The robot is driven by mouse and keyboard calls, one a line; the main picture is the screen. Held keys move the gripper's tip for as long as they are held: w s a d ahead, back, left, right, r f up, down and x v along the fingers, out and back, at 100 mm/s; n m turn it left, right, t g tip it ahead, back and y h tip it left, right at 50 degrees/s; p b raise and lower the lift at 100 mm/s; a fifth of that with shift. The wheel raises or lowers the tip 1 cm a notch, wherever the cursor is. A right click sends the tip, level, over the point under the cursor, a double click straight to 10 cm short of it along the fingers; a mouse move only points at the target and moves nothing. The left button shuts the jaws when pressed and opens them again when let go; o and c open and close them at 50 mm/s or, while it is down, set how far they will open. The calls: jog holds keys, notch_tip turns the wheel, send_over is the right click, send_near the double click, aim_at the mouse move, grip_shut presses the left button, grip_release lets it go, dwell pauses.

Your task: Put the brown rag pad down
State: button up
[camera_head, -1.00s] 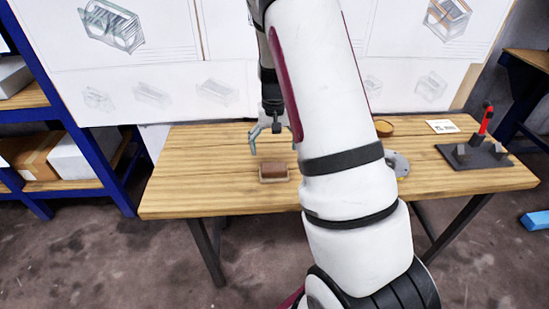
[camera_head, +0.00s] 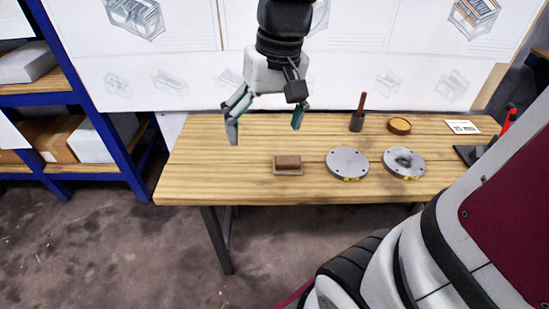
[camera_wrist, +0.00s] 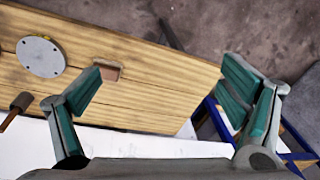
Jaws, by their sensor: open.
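The brown rag pad (camera_head: 288,162) rests in a shallow light tray (camera_head: 288,172) on the wooden table, left of the two grey discs. It also shows in the wrist view (camera_wrist: 108,73), just beyond the tip of my left finger, which partly covers it. My gripper (camera_head: 265,126) is open and empty above the table, up and to the left of the pad and apart from it. In the wrist view my gripper (camera_wrist: 170,88) has its fingers spread wide with nothing between them.
Two grey metal discs (camera_head: 347,162) (camera_head: 404,162) lie right of the pad. A blue shelf (camera_head: 75,95) stands at left. The table's left part is bare.

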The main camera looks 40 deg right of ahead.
jog(key=s+a+r+n+t+h, duration=0.1)
jog(key=s+a, duration=0.3)
jog(key=s, duration=1)
jog(key=shift+s+a+n, duration=0.2)
jog(key=shift+s+n, duration=0.05)
jog(key=shift+n, duration=0.55)
jog(key=shift+r, duration=0.1)
notch_tip(320, 180, up, 9)
jog(key=t+p, duration=0.1)
jog(key=p, duration=0.7)
jog(key=shift+r+t, duration=0.2)
jog(key=shift+t, duration=0.2)
jog(key=shift+w+d, duration=0.1)
